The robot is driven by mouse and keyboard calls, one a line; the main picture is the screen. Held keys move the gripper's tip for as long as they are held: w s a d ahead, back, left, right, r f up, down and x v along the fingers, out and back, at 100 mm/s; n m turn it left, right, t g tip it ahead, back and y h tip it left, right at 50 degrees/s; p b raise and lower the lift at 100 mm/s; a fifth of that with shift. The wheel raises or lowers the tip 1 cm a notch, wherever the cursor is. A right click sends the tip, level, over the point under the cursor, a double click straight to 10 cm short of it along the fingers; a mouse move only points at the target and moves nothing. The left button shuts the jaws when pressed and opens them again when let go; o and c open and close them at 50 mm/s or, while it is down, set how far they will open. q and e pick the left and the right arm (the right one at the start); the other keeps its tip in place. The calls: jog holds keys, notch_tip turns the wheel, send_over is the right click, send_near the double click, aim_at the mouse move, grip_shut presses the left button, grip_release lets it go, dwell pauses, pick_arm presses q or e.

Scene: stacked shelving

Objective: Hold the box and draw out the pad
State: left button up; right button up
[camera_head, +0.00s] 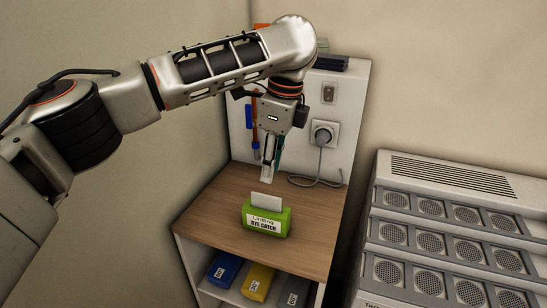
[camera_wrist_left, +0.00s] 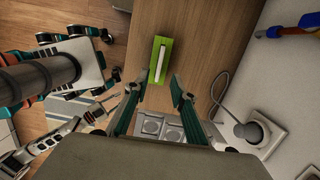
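The green box (camera_head: 266,224), with a white label on its front, stands on the wooden top of the shelf unit. A white pad (camera_head: 266,201) stands upright in its top slot and sticks out above it. My left gripper (camera_head: 268,168) is above and slightly behind the box, pointing down and apart from it. In the left wrist view its two fingers (camera_wrist_left: 157,88) are spread with nothing between them. The box (camera_wrist_left: 153,73) and the pad (camera_wrist_left: 161,61) lie beyond the fingertips there. What looks like my right gripper (camera_wrist_left: 96,108) shows small at the left; its finger state is unclear.
A socket with a plug (camera_head: 324,133) and grey cable is on the white back panel. Blue (camera_head: 224,268), yellow (camera_head: 258,281) and grey boxes sit on the lower shelf. A slatted grey unit (camera_head: 450,215) stands to the right. The wooden top around the box is mostly clear.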

aim_at(266, 195)
pick_arm(q)
jog(key=f, duration=0.3)
jog(key=a+f, duration=0.1)
jog(key=f, duration=0.5)
jog(key=shift+w+a+f, duration=0.15)
jog(key=shift+w+f, duration=0.05)
jog(key=shift+w, duration=0.1)
grip_shut()
